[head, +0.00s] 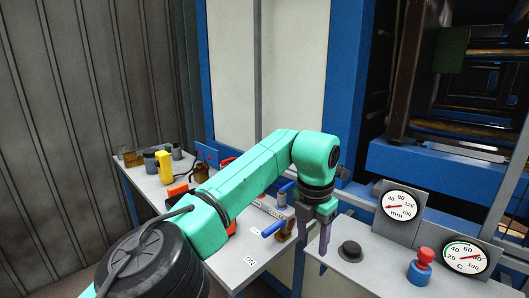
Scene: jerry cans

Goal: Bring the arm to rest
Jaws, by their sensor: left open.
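My left arm, green with black joints, reaches from the bottom left across the middle of the head view. My left gripper (316,236) hangs from its wrist, pointing down, open, with nothing seen between its fingers. It is in front of the gap between the grey workbench (257,248) and the grey control panel (355,270), just left of a black knob (350,250). I cannot tell whether it touches anything. My right gripper is not in view.
On the workbench stand a yellow device (164,167), blue-handled parts (274,228) and red items partly hidden behind my arm. The panel carries two dial gauges (400,205) (465,256) and a red-topped button (424,258). A blue-framed machine (440,172) stands behind.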

